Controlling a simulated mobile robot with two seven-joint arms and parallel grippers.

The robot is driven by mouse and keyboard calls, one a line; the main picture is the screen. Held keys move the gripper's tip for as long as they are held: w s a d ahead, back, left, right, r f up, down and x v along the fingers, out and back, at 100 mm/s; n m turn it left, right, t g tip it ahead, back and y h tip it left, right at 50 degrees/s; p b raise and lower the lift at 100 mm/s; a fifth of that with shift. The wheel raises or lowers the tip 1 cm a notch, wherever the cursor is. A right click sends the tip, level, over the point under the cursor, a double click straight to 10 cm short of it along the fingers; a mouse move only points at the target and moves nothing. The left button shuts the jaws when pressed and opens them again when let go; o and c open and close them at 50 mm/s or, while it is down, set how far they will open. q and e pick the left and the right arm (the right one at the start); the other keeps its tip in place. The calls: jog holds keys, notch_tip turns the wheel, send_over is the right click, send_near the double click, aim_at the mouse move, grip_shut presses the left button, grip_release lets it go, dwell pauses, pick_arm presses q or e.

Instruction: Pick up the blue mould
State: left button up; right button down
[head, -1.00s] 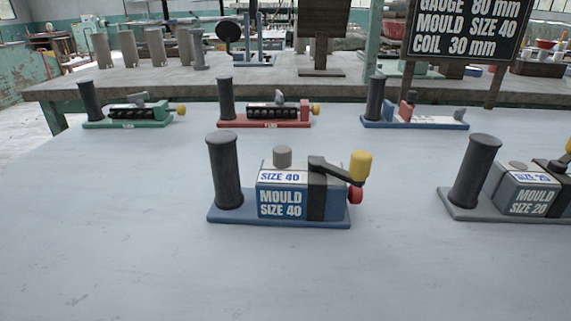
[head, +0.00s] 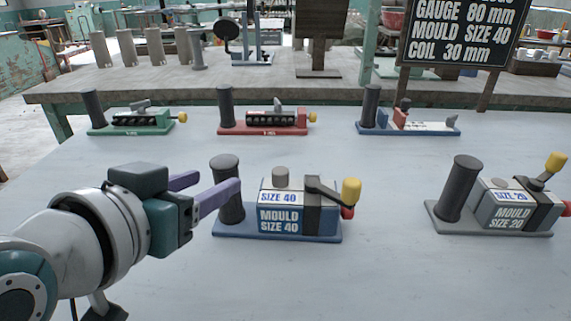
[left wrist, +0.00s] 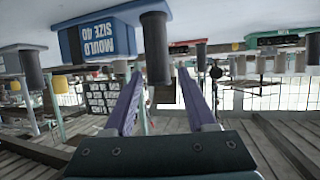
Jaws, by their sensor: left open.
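The blue mould (head: 279,238) stands upright on the table, marked "MOULD SIZE 40", with a dark upright post at its left end and a yellow-knobbed crank at its right. My left gripper (head: 218,182) is open, its purple fingers at the post; the nearer finger crosses in front of the post, and the farther one ends left of it. In the left wrist view, which is upside down, the blue mould (left wrist: 70,43) is at top left. Its post points down between the open fingers of my left gripper (left wrist: 158,72). I cannot tell whether they touch it. My right gripper is out of view.
A grey mould (head: 490,230) marked "SIZE 20" stands to the right. Green (head: 110,131), red (head: 262,132) and another blue-based (head: 420,132) device stand behind. A sign (head: 460,35) reads "MOULD SIZE 40". The table's front is clear.

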aim_at(219, 179)
pick_arm(q)
jog(key=b+x, duration=0.1)
jog(key=x, duration=0.3)
jog(key=shift+w+d+f+b, duration=0.2)
jog(key=shift+d+f+b, duration=0.1)
jog(key=shift+b, duration=0.1)
jog(key=shift+w, duration=0.3)
grip_shut()
dwell(0.8)
jog(key=shift+r, duration=0.1)
